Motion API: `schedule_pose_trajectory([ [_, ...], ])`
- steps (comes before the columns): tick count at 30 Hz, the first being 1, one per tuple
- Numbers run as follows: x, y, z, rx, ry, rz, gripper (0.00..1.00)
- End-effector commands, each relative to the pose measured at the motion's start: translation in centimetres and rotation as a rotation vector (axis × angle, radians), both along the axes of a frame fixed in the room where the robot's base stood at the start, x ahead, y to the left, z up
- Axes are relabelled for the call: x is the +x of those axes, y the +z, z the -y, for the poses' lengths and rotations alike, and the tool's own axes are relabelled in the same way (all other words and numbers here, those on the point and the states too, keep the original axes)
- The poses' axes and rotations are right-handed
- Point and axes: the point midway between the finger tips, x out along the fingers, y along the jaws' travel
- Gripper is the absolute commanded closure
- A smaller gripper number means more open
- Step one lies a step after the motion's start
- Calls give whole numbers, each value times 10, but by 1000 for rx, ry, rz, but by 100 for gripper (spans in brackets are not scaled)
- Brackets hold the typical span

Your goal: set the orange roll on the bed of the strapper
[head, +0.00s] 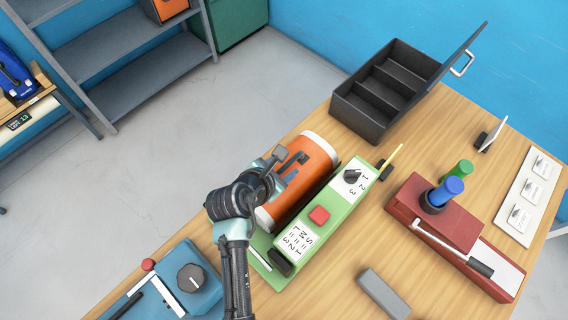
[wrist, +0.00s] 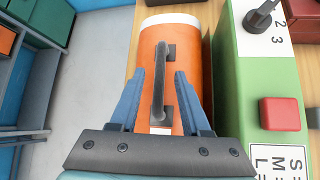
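The orange roll (head: 302,178) has white ends and a grey handle (wrist: 163,85) on top. It lies along the left side of the green machine (head: 335,215), which I take to be the strapper. A green bed edge (head: 268,270) shows at the roll's near end, and the roll appears to rest on this bed. My gripper (head: 283,176) is over the roll. In the wrist view my gripper (wrist: 160,78) is open, with one finger on each side of the handle and gaps between. The roll's underside is hidden.
The green machine carries a black dial (head: 351,176) and a red button (head: 319,215). A red machine (head: 420,205) stands right, a blue one (head: 195,290) near left. An open black toolbox (head: 362,115) stands at the back. A grey block (head: 384,293) lies in front.

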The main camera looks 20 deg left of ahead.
Motion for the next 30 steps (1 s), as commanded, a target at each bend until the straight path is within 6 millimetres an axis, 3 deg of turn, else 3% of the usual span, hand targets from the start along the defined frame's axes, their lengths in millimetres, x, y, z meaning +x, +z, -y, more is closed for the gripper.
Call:
schedule_pose_trajectory([
  [8, -5, 7, -1, 0, 1, 0, 53],
  [24, -73, 71, -9, 0, 3, 2, 53],
  [30, -86, 83, -10, 0, 1, 0, 53],
])
